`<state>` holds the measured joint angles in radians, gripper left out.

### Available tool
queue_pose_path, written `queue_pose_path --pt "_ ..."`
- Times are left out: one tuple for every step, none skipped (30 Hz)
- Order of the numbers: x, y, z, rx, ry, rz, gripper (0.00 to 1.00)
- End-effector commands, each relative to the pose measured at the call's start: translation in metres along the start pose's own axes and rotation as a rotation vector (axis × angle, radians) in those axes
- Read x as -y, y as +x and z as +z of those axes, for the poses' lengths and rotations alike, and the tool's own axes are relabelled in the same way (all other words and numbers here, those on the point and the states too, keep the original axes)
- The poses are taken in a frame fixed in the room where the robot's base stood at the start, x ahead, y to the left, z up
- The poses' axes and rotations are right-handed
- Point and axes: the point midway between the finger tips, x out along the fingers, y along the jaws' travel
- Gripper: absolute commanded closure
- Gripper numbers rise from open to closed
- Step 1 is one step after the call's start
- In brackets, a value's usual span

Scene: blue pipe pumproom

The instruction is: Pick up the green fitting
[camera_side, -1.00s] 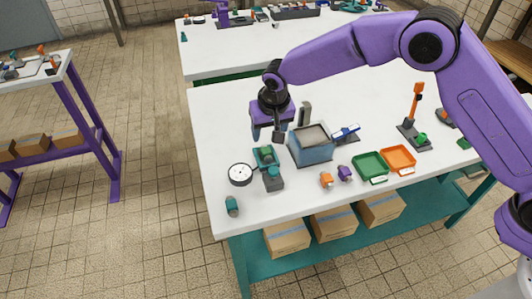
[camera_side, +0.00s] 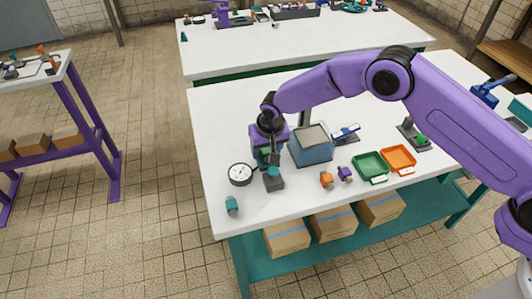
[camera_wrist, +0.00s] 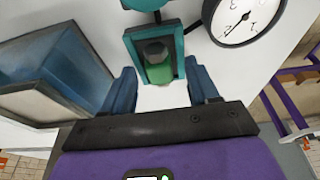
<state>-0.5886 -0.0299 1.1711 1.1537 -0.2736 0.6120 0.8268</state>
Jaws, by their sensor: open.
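The green fitting (camera_wrist: 159,72) has a dark grey hexagonal top and sits in a small teal holder (camera_wrist: 132,46) in the wrist view. My gripper (camera_wrist: 160,68) is open, with one blue finger on each side of the holder and fitting. A gap shows between the fingers and the fitting, and nothing is held. In the side view my gripper (camera_side: 265,160) is low over the table's left part, hiding most of the holder and fitting.
Green (camera_side: 370,165) and orange (camera_side: 398,158) trays lie farther right.

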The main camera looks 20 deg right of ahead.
Motion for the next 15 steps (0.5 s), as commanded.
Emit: queue_pose_path --pt "0.0001 -0.0002 -0.0001 0.0 0.0 0.0 0.4" --pt "0.0001 -0.0002 -0.0001 0.0 0.0 0.0 0.4" --pt "0.0001 -0.0003 -0.0001 0.0 0.0 0.0 0.4" --pt "0.0001 -0.0003 -0.0001 0.0 0.0 0.0 0.5" --pt "0.0001 -0.0003 0.0 0.0 0.0 0.0 0.6" --pt "0.0001 -0.0003 0.0 0.0 0.0 0.0 0.73" --pt "0.0001 -0.0003 0.0 0.0 0.0 0.0 0.83" --pt "0.0001 -0.0003 0.0 0.0 0.0 0.0 0.93" --pt "0.0002 -0.0004 0.0 0.0 0.0 0.0 1.0" --pt "0.0002 -0.0004 0.0 0.0 0.0 0.0 1.0" --pt "0.0003 -0.0007 -0.0003 -0.001 0.0 -0.001 1.0" --pt "0.0004 -0.0007 -0.0002 -0.001 0.0 -0.001 1.0" --pt "0.0004 -0.0007 -0.0002 -0.001 0.0 -0.001 1.0" --pt "0.0004 -0.0007 -0.0002 -0.001 0.0 -0.001 1.0" --pt "0.0004 -0.0007 -0.0002 -0.001 0.0 -0.001 1.0"
